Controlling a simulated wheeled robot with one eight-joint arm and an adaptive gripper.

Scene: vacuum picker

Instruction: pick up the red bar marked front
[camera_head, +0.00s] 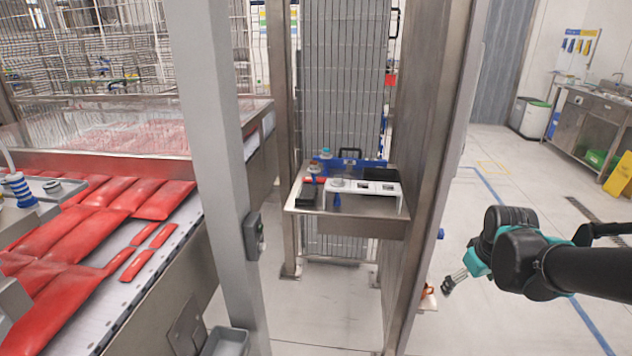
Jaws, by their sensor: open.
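My gripper (455,284) is open and empty at the right, in the air beside a steel post, well away from the small steel table. On that table (350,219), a small red piece (315,180) lies at the left end, near a black block (307,194) and a white rack (362,188). Small red strips (137,265) also lie on the conveyor at the left, beside larger red slabs (150,199). No "front" marking can be read on any red piece, so I cannot tell which is the bar.
A grey post (215,150) and a broad steel post (428,150) flank the small table. A wire fence panel (345,90) stands behind it. A steel counter (590,125) and yellow sign (619,176) stand far right.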

